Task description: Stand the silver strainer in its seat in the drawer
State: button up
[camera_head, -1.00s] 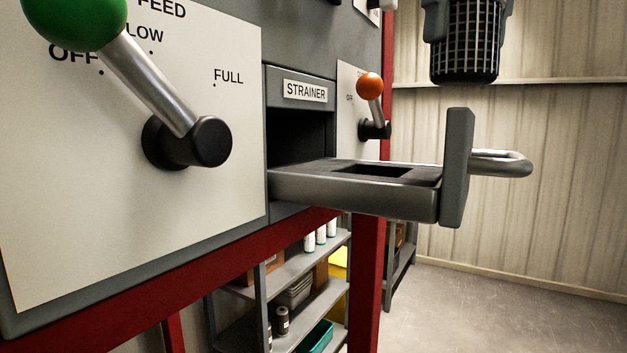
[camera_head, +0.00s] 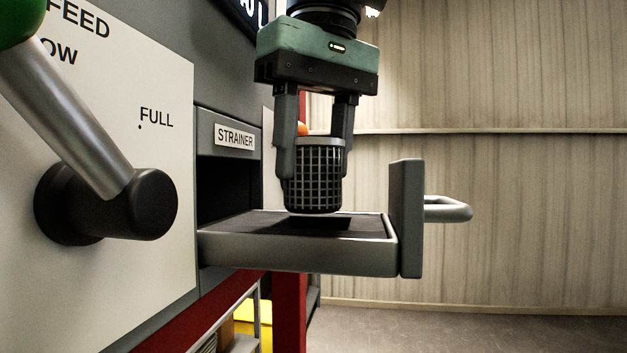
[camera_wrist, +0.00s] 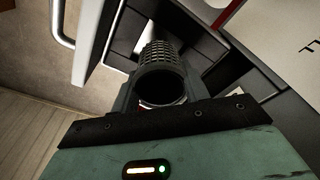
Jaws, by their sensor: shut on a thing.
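The silver strainer (camera_head: 315,178), a meshed cylinder, is upright between the fingers of my gripper (camera_head: 316,172), which is shut on it. Its lower end is just above the tray of the open drawer (camera_head: 300,252). The dark square seat (camera_head: 330,223) lies in the drawer's top, partly hidden by the strainer. In the wrist view, the strainer (camera_wrist: 163,68) shows its round open end towards the camera, with part of the drawer beyond it. I cannot tell whether the strainer is exactly over the seat.
The drawer front (camera_head: 408,218) stands up at the right with a bar handle (camera_head: 450,209). The STRAINER label (camera_head: 235,137) is above the drawer opening. A large lever (camera_head: 105,195) stands out from the panel at the left. The room to the right of the handle is free.

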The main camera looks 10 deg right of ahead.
aim_at(315, 180)
jog(key=shift+f, duration=1.5)
jog(key=shift+f, duration=0.1)
jog(key=o, duration=1.1)
jog(key=shift+c, duration=0.2)
notch_tip(315, 180, up, 12)
jog(key=s+p, duration=0.1)
jog(key=p, duration=0.1)
jog(key=shift+s+d, duration=0.15)
jog(key=shift+d, duration=0.2)
